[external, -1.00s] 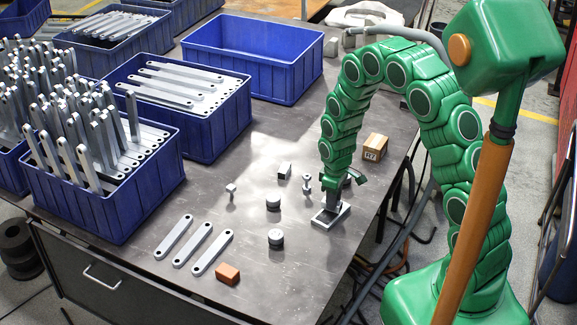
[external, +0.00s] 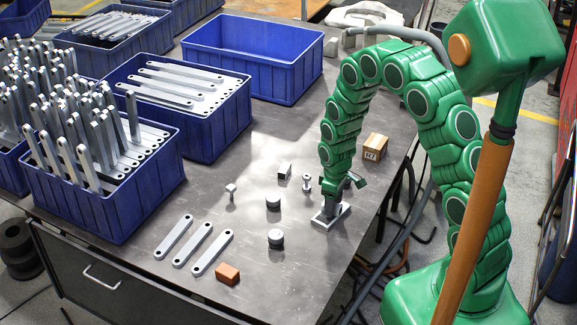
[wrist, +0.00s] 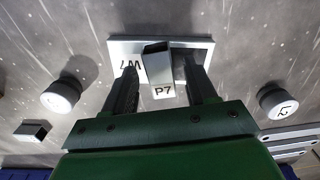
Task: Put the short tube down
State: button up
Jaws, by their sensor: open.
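The short tube (wrist: 157,64) is a small square metal piece marked P7. In the wrist view it stands between my fingers, over a flat light plate (wrist: 125,49) with dark lettering. It looks set on the plate, but its lower end is hard to see. My gripper (wrist: 160,88) is open, with one finger on each side of the tube. A gap shows on the right; contact on the left cannot be told. In the external view my gripper (external: 330,208) is low over the plate (external: 343,214) near the table's right edge, and mostly hides the tube.
Round pieces (external: 276,238), a small block (external: 285,169) and a bolt-like piece (external: 307,183) stand left of my gripper. Flat bars (external: 202,244) and an orange block (external: 228,273) lie at the front. A box (external: 375,147) is behind right. Blue bins (external: 255,60) line the back and left.

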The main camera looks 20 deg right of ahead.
jog(key=shift+r, duration=0.1)
notch_tip(320, 180, up, 11)
jog(key=s+d+r+m, duration=0.3)
jog(key=s+d+r, duration=0.4)
jog(key=r, duration=0.4)
jog(key=s+d+r+m, duration=0.2)
jog(key=s+r, duration=0.1)
jog(key=s, duration=0.6)
jog(key=s+d+r+m+g, duration=0.1)
jog(key=s+d+r+m, duration=0.1)
jog(key=s, duration=0.7)
jog(key=s+d+r+m, duration=0.2)
jog(key=s+r, duration=0.4)
jog(key=s, duration=0.3)
jog(key=shift+s+d+g, duration=0.3)
jog(key=shift+d+g, duration=0.1)
jog(key=shift+d, duration=0.25)
